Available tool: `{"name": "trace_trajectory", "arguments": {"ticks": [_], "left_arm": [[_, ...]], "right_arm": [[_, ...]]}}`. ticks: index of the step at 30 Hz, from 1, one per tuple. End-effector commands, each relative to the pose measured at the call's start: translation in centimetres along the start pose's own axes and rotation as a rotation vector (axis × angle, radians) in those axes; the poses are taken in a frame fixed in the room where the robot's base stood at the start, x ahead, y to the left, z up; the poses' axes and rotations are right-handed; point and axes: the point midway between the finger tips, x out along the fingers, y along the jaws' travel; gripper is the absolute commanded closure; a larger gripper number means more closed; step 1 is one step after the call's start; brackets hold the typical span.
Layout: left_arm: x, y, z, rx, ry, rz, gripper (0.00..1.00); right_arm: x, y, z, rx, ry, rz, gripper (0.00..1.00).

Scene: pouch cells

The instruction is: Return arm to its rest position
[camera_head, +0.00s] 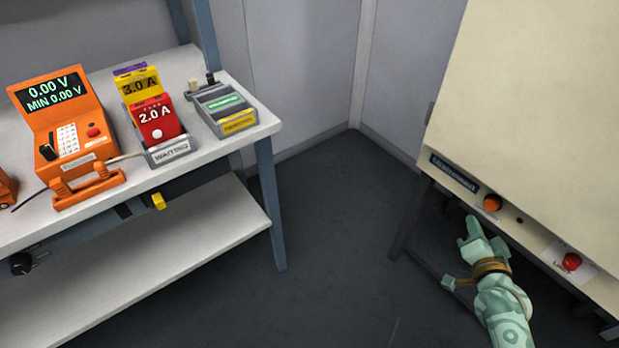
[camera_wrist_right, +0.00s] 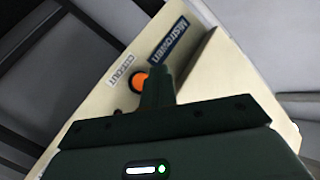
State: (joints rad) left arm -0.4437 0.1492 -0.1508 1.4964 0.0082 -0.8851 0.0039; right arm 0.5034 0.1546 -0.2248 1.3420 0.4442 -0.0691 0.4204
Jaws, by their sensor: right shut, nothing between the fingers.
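My right gripper (camera_head: 473,226) is pale green and stands at the lower right of the head view, in front of the cream cabinet (camera_head: 540,80), just below its orange button (camera_head: 492,202). Its fingers are shut with nothing between them. In the right wrist view the dark shut fingers (camera_wrist_right: 156,88) point toward the cabinet face (camera_wrist_right: 105,95) and partly cover the orange button (camera_wrist_right: 139,82). I cannot tell whether they touch it. My left gripper is not in view.
A red button (camera_head: 571,262) sits farther right on the cabinet. At left, a white bench (camera_head: 215,148) holds an orange meter (camera_head: 68,125), a grey waiting tray (camera_head: 170,152) with coloured cells, and another grey tray (camera_head: 222,105). Dark floor (camera_head: 335,220) between bench and cabinet is clear.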

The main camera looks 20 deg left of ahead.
Motion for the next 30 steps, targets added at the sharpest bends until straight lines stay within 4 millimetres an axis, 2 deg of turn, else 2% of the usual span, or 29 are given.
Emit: {"name": "trace_trajectory", "arguments": {"ticks": [20, 23, 26, 29, 30], "left_arm": [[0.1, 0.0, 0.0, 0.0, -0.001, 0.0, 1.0], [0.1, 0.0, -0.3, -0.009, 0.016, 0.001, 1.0], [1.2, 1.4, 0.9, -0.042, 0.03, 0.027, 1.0], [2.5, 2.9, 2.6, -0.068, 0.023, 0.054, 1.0], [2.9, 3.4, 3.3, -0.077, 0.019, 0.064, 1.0]], "right_arm": [[0.0, 0.1, 0.1, 0.0, -0.001, 0.0, 1.0], [0.0, 0.2, 0.3, -0.05, -0.013, 0.006, 1.0], [-0.3, 2.9, 3.1, -0.251, -0.111, 0.072, 1.0], [-3.0, 7.3, 8.5, -0.403, -0.26, 0.151, 1.0], [-4.7, 9.3, 11.0, -0.456, -0.33, 0.181, 1.0]]}}
